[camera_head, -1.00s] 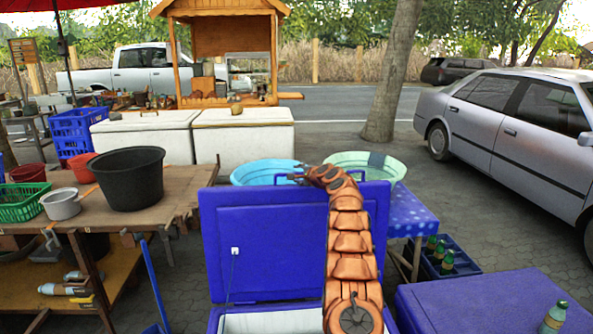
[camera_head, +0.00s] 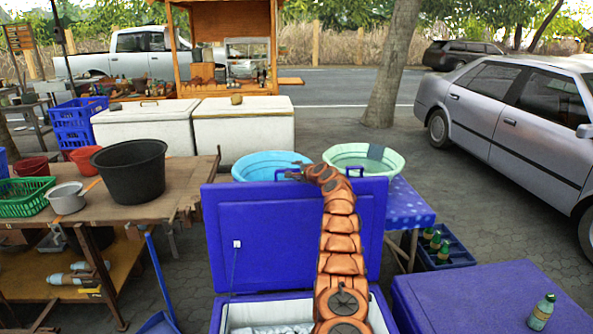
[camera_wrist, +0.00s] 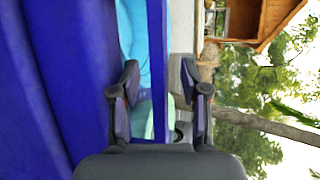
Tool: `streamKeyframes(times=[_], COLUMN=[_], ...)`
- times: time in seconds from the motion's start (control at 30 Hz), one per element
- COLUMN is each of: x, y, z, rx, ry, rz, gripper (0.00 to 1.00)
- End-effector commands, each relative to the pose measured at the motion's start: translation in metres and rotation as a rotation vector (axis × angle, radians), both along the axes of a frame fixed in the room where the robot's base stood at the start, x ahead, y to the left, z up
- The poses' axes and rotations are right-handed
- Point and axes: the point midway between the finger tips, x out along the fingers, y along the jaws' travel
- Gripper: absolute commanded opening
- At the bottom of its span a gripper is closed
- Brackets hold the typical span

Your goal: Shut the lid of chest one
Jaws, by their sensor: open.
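A blue chest (camera_head: 217,311) stands in front of me with its lid (camera_head: 265,245) raised upright; its pale inside shows. I take it for chest one, though no label shows. My orange arm reaches over the chest to the lid's top edge. My gripper (camera_head: 291,174) is small and partly hidden there in the head view. In the wrist view my gripper (camera_wrist: 160,66) is open, its dark fingers on either side of a thin blue bar (camera_wrist: 158,40) that looks like the lid's handle. The lid (camera_wrist: 60,90) fills the left of that view. I cannot tell whether the fingers touch the bar.
Another blue chest (camera_head: 480,300), closed, with a bottle (camera_head: 541,312) on it, stands at right. A wooden table (camera_head: 100,208) with basins is at left. Turquoise (camera_head: 262,168) and green tubs (camera_head: 375,158) sit behind the lid. A bottle crate (camera_head: 445,255) is at right.

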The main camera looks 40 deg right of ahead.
Motion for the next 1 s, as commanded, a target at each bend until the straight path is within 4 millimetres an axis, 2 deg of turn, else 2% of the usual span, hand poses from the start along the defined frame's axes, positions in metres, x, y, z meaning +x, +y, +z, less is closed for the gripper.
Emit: streamKeyframes(times=[0.13,0.57,1.0], x=[0.0002,0.0001,-0.0002], y=[0.0002,0.0,-0.0001], z=[-0.0003,-0.0005,-0.0011], rx=[0.0,0.001,0.001], ry=[0.0,0.0,0.001], rz=[0.0,0.0,0.0], gripper=[0.44,0.0,0.0])
